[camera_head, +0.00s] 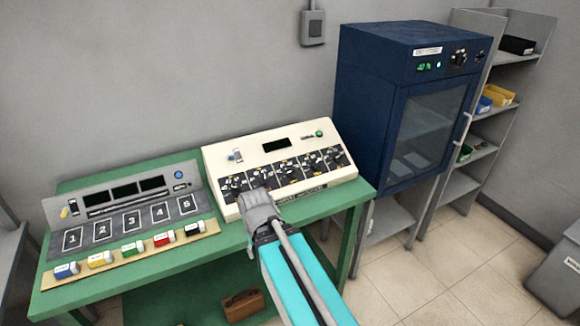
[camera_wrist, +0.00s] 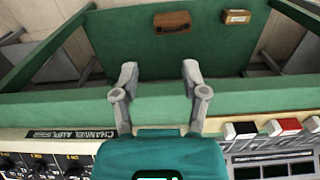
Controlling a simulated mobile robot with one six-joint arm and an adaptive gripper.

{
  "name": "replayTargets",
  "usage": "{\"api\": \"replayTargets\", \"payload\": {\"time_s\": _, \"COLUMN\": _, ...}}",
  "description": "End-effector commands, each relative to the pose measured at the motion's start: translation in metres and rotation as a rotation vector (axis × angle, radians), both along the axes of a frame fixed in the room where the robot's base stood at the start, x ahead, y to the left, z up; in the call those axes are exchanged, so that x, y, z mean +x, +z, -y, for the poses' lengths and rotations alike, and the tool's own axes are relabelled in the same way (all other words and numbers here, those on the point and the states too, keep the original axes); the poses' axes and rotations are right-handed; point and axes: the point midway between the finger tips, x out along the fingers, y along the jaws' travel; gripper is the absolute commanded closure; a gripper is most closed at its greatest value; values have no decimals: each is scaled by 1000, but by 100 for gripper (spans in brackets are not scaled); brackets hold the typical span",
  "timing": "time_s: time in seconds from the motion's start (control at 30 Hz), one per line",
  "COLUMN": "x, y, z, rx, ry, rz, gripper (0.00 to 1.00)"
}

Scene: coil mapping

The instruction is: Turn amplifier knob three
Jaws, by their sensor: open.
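The cream amplifier (camera_head: 225,155) stands on the green table, with a row of several black knobs on its sloped front. The middle one, knob three (camera_head: 289,170), shows clear of my gripper. My gripper (camera_head: 259,197) is at the amplifier's front edge, below and left of knob three, and partly covers the lower front. In the wrist view my gripper (camera_wrist: 159,72) is open, with nothing between its fingers, over the green table edge. The amplifier's label strip (camera_wrist: 72,133) and some knobs (camera_wrist: 40,165) show at lower left; I cannot tell which knobs these are.
Left of the amplifier, a grey panel (camera_head: 60,209) has numbered squares, with several coloured blocks along its front. A blue cabinet (camera_head: 360,110) stands at right, beside grey shelves (camera_head: 497,120). A brown case (camera_head: 243,305) lies under the green table (camera_head: 150,302). Space above the amplifier is clear.

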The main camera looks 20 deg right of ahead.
Motion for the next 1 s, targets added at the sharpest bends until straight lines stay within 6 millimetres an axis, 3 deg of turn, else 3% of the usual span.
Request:
{"api": "replayTargets", "payload": {"time_s": 0.33, "x": 0, "y": 0, "z": 0, "rx": 0, "ry": 0, "rz": 0, "gripper": 43}}
{"api": "replayTargets", "payload": {"time_s": 0.53, "x": 5, "y": 4, "z": 3, "rx": 2, "ry": 3, "rz": 7, "gripper": 6}}
{"api": "replayTargets", "payload": {"time_s": 0.57, "x": 8, "y": 6, "z": 4, "rx": 3, "ry": 5, "rz": 10, "gripper": 6}}
{"api": "replayTargets", "payload": {"time_s": 0.77, "x": 37, "y": 28, "z": 18, "rx": 16, "ry": 28, "rz": 53, "gripper": 6}}
{"api": "replayTargets", "payload": {"time_s": 1.0, "x": 98, "y": 74, "z": 67, "rx": 26, "ry": 81, "rz": 155, "gripper": 6}}
